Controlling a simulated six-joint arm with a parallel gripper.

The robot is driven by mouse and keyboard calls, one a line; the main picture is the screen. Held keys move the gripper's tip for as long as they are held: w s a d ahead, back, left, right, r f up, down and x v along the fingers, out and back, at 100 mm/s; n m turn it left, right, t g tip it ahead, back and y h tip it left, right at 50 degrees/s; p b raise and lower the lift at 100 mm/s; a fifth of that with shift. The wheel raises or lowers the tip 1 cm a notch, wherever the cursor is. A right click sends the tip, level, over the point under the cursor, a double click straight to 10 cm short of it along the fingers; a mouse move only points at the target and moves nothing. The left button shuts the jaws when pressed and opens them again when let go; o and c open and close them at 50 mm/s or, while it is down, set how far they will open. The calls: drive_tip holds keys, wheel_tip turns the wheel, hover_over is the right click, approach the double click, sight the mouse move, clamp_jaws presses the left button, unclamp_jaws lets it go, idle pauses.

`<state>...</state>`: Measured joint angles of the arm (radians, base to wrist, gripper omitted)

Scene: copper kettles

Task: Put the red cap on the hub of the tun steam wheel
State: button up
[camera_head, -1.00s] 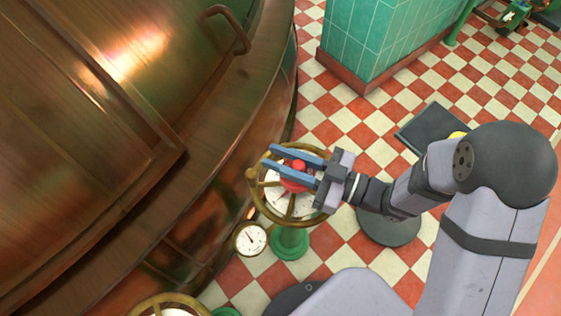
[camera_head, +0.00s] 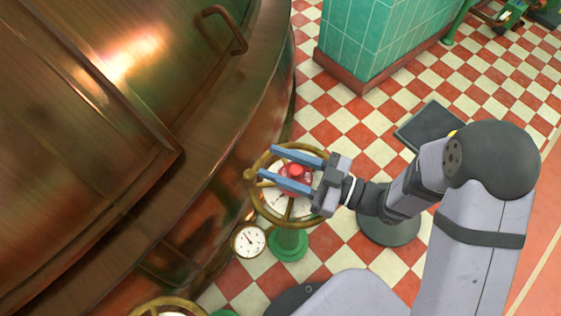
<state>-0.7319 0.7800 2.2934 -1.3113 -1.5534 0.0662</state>
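The steam wheel (camera_head: 251,184) is a brass handwheel with a pale dial face, on a green pedestal (camera_head: 288,245) beside the copper tun. The red cap (camera_head: 296,171) is at the wheel's centre, over the hub. My gripper (camera_head: 267,163) reaches in from the right, with its blue fingers on either side of the cap. The fingers are spread, with gaps visible beside the cap. The lower finger hides part of the cap's base and the hub, so I cannot tell how fully the cap is seated.
The large copper tun (camera_head: 90,150) fills the left. A white gauge (camera_head: 248,240) sits just below the wheel, and another brass wheel (camera_head: 165,303) is at the bottom edge. A green tiled pillar (camera_head: 375,40) stands behind.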

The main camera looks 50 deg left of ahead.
drive_tip(key=shift+r, duration=0.1)
drive_tip(key=shift+r, duration=0.15)
drive_tip(key=v, duration=1.2)
drive_tip(key=shift+p, duration=0.35)
